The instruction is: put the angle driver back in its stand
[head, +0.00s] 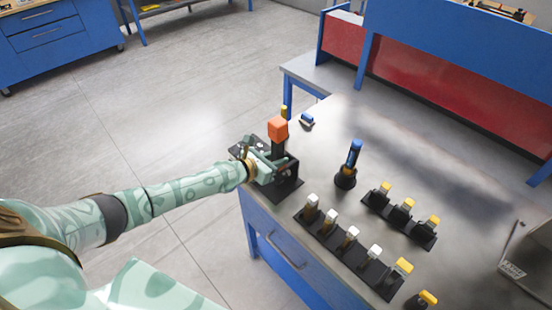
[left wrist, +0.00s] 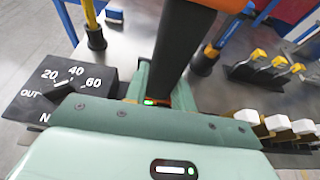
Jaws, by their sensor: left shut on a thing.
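My left gripper (head: 264,166) is shut on an upright dark tool with an orange block-shaped top (head: 278,128), which I take to be the angle driver. In the left wrist view its dark body (left wrist: 182,45) rises between the jaws (left wrist: 160,92), and the orange part is cut off at the top edge. A flat black plate (head: 287,190) lies on the bench below the gripper. I cannot tell whether it is the stand or whether the tool touches it, as the gripper hides the tool's lower end. My right gripper is not in view.
A black dial box (left wrist: 65,88) stands close left of the gripper. Behind are a yellow-topped tool (head: 284,111) and a small blue item (head: 306,119). A blue tool (head: 354,153) stands in a round black holder (head: 345,180). Racks of white-topped (head: 331,216) and yellow-topped pieces (head: 405,206) stand right.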

